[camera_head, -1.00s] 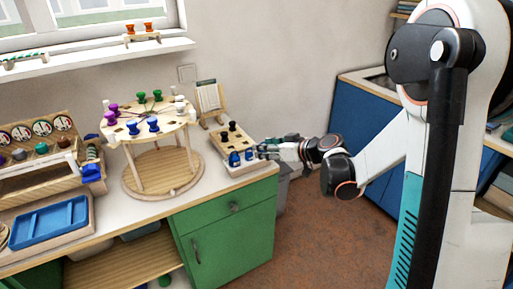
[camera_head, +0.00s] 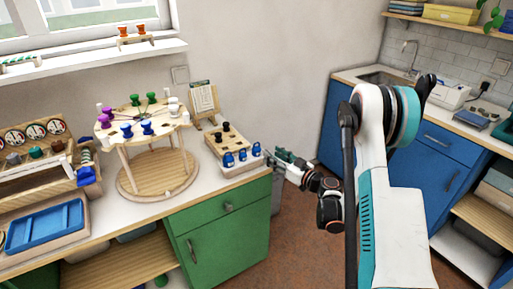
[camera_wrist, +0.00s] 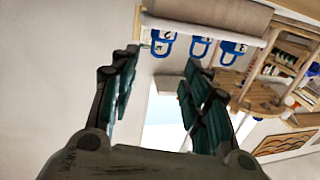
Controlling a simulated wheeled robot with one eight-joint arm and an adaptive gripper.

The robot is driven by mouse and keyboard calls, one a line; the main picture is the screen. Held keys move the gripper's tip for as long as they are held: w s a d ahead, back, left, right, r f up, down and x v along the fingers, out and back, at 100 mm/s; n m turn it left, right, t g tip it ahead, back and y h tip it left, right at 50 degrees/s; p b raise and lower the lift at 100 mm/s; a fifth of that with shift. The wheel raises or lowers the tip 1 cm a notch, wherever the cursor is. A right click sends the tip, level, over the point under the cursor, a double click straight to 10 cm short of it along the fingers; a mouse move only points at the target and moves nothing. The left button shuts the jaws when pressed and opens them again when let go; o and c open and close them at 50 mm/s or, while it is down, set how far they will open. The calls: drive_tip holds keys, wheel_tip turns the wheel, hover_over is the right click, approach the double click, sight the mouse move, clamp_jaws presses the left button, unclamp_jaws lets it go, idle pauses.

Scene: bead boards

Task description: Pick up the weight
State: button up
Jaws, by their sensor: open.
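Three blue kettlebell-shaped pieces, which look like the weights, stand in a row at the front edge of a small wooden board (camera_head: 247,166): left (camera_head: 228,160), middle (camera_head: 243,155) and right (camera_head: 256,149). They also show at the top of the wrist view as a left (camera_wrist: 162,42), middle (camera_wrist: 200,45) and right (camera_wrist: 232,50) piece. I cannot tell which one the task means. My gripper (camera_head: 274,157) is open and empty, just right of the board and apart from the pieces. In the wrist view its dark green fingers (camera_wrist: 160,72) are spread below the row.
Black pegs (camera_head: 214,139) stand on the board behind the blue pieces. A round wooden stand (camera_head: 168,176) with coloured pegs is to the left. A card on an easel (camera_head: 203,102) stands behind. The green cabinet (camera_head: 225,242) edge lies below my gripper.

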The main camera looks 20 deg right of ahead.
sight(258, 149)
drive_tip(key=b+x, duration=0.1)
drive_tip(key=x, duration=0.4)
drive_tip(key=shift+w+a, duration=0.15)
drive_tip(key=shift+w, duration=0.1)
drive_tip(key=x, duration=0.1)
drive_tip(key=b+x, duration=0.2)
drive_tip(key=x, duration=0.1)
drive_tip(key=shift+w+a+f, duration=0.1)
drive_tip(key=shift+f, duration=0.25)
drive_tip(key=shift+w+a+r, duration=0.15)
drive_tip(key=shift+w, duration=0.25)
clamp_jaws()
